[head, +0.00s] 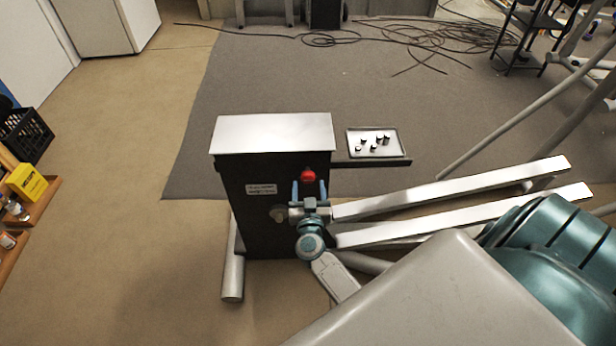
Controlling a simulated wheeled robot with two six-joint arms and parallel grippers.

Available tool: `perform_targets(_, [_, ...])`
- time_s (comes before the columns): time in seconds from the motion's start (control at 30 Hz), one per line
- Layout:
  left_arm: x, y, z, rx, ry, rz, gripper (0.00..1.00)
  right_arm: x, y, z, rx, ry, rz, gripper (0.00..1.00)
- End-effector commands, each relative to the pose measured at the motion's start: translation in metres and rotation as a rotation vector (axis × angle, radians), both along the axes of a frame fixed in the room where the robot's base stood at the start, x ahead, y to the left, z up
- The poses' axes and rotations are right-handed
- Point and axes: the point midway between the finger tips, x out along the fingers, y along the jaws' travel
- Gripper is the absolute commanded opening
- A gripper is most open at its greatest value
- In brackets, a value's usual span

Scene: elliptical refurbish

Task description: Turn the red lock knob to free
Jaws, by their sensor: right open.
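The red lock knob (308,175) sits on the upper right of the front face of a black box-shaped unit (240,190) with a pale top. My right gripper (309,188) is in front of that face, its two blue fingers pointing up just below the knob. The fingers are apart, one toward each side of the knob's lower edge. Whether they touch the knob cannot be told. My right wrist hides part of the face below. My left gripper is not in view.
Two pale rails (450,190) run off to the right. Cables (420,38) lie on the grey mat behind. A yellow box (27,182) stands at far left. The floor left of the unit is clear.

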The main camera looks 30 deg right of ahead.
Motion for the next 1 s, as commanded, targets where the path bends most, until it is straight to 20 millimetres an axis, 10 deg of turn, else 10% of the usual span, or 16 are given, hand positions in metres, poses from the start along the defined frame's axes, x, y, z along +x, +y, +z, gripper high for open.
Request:
perform_targets(0.67, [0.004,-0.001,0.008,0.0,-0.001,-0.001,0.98,0.042,-0.026,-0.001,0.001,0.001,0.002,0.59])
perform_targets(0.9, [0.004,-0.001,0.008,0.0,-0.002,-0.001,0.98,0.042,-0.025,-0.001,0.001,0.001,0.002,0.15])
perform_targets(1.0, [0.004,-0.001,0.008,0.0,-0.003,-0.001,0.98,0.042,-0.025,-0.001,0.001,0.0,0.002,0.15])
